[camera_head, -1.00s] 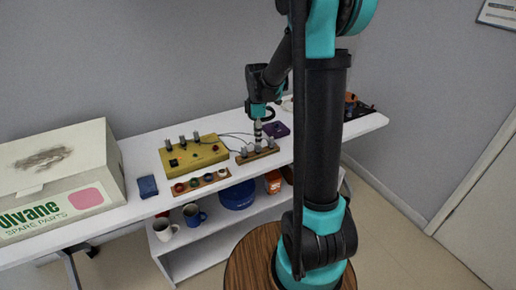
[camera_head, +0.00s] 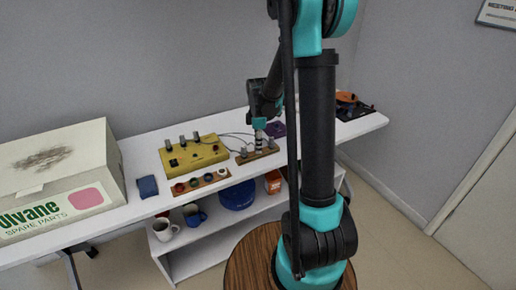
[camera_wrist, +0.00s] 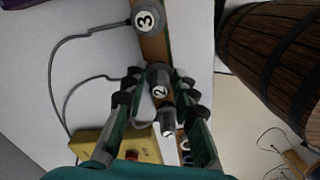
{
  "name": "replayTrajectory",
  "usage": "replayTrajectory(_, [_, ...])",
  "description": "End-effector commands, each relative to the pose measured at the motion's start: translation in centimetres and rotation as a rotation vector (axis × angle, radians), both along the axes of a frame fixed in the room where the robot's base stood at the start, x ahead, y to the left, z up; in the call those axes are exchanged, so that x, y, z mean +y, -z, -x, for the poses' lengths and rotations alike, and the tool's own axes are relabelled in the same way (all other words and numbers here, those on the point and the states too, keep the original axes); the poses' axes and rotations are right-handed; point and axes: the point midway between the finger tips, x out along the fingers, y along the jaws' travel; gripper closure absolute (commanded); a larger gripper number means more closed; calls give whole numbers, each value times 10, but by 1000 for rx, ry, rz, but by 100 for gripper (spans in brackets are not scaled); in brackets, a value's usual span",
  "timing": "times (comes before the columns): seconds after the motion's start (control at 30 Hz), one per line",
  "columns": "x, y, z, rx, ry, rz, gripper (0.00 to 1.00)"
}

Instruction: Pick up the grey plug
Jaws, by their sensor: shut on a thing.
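Several grey plugs show. Three stand in a wooden rack (camera_head: 262,154) on the white table, with numbers on their tops in the wrist view. My gripper (camera_wrist: 156,82) is shut on the middle grey plug, marked 2 (camera_wrist: 159,78), with a finger on either side of it. The plug marked 3 (camera_wrist: 147,18) stands at the top of the wrist view, and another plug (camera_wrist: 167,122) stands below the held one. In the head view my gripper (camera_head: 259,141) is low over the rack. The held plug's lower end is hidden, so I cannot tell whether it is still seated.
A yellow box (camera_head: 205,156) with more grey plugs and cables stands left of the rack. A strip with coloured rings (camera_head: 201,183) lies in front. A purple block (camera_head: 277,130) is behind the rack. A large carton (camera_head: 60,170) fills the left end. Mugs stand below.

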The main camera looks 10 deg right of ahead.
Motion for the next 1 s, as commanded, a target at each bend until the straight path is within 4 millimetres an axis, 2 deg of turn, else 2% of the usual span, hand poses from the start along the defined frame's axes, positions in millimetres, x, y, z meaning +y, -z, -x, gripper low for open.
replayTrajectory(0.27, [0,-2,0,0,0,0,93])
replayTrajectory(0.47, [0,-16,0,0,0,0,93])
replayTrajectory(0.67, [0,-55,1,0,0,0,93])
replayTrajectory(1.0, [0,-146,1,0,0,0,93])
